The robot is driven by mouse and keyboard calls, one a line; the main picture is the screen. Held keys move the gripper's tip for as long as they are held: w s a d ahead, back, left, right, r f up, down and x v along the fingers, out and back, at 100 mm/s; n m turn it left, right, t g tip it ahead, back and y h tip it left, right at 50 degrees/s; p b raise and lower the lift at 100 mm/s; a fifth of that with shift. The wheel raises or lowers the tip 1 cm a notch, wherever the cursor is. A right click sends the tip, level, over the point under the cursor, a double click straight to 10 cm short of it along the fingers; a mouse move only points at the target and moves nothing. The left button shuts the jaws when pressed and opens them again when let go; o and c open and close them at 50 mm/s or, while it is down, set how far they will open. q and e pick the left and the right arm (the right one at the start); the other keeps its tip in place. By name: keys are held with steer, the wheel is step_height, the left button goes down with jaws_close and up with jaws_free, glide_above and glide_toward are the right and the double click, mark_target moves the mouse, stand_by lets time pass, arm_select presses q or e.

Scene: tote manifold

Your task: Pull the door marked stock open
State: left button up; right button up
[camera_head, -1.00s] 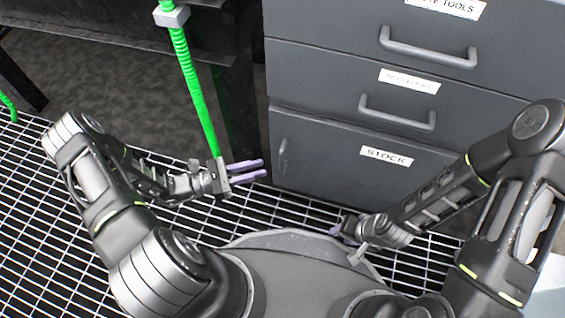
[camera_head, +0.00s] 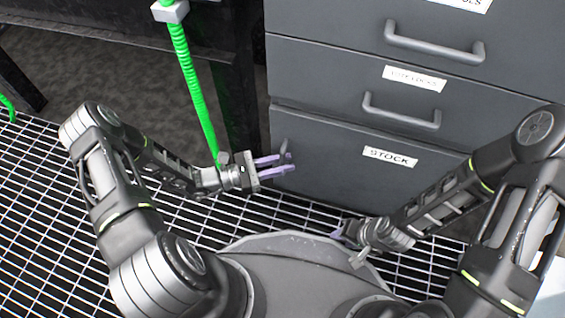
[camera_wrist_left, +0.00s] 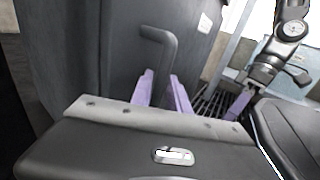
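The door marked STOCK (camera_head: 325,165) is the lowest front of the grey cabinet; it looks closed. Its white label (camera_head: 391,157) is near the upper middle. Its upright handle (camera_head: 284,149) is at the left edge, partly hidden by my left fingers. In the left wrist view the handle (camera_wrist_left: 168,48) stands just ahead of the purple fingers. My left gripper (camera_head: 291,162) is open and empty beside the handle; in the left wrist view (camera_wrist_left: 162,88) its fingers are apart. My right gripper (camera_head: 340,232) is low before the door, its fingers too small to judge.
Two drawers with bar handles (camera_head: 402,110) (camera_head: 434,46) are above the door and look shut. A green hose (camera_head: 193,90) hangs to the left, passing behind my left wrist. A dark frame (camera_head: 230,85) stands left of the cabinet. The floor is metal grating (camera_head: 45,200).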

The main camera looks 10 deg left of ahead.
arm_select(q)
steer(key=shift+c, duration=0.4)
jaws_close()
stand_by(0.9)
